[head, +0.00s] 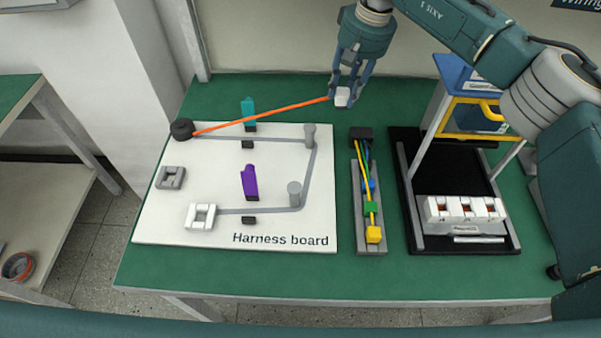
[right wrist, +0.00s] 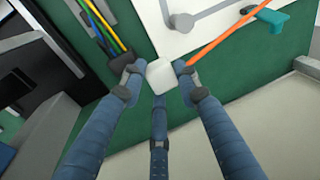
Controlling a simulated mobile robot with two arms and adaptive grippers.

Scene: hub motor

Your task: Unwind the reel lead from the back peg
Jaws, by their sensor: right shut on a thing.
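My right gripper (head: 346,97) is shut on a white plug (right wrist: 163,74) above the green table, behind the harness board (head: 190,238). The orange lead (head: 262,115) runs straight from the dark reel (head: 181,130) at the board's back left corner to this plug. The grey back peg (head: 310,134) stands at the board's back right. The lead passes behind it, with a visible gap and no wrap around it; the right wrist view also shows the back peg (right wrist: 182,21) apart from the lead (right wrist: 228,36). My left gripper is not in view.
A teal clip (head: 248,108) and a purple clip (head: 250,181) stand on the board, with a front peg (head: 294,193). A grey holder (head: 369,238) with coloured wires lies right of the board. Farther right is a black tray (head: 409,185) with a white connector block (head: 463,211).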

